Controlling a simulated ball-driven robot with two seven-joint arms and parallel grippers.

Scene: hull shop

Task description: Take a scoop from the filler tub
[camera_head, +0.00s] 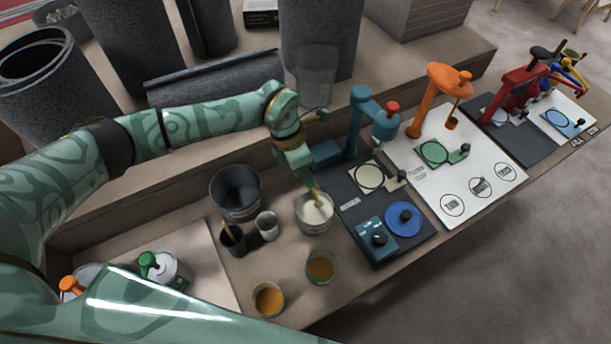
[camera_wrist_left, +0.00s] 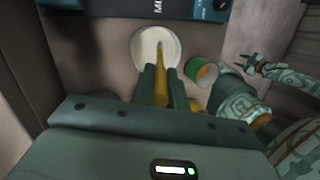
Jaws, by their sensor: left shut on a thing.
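The filler tub (camera_head: 314,222) is a pale round tub of whitish filler on the bench. It also shows in the left wrist view (camera_wrist_left: 137,47). My left gripper (camera_head: 310,185) is above the tub, shut on a yellow-brown scoop handle (camera_wrist_left: 161,88). The scoop points down into the tub, and its lower end is at or in the filler. I cannot tell how much filler is on it. In the left wrist view, part of my other arm (camera_wrist_left: 285,78) shows at the right; its jaw state is unclear.
A dark bucket (camera_head: 236,190), a black cup (camera_head: 232,242) and a pale cup (camera_head: 267,228) stand left of the tub. Two cups of orange-brown stuff (camera_head: 321,268) (camera_head: 268,298) stand in front. A dark mat with a teal stand (camera_head: 354,130) lies close on the right.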

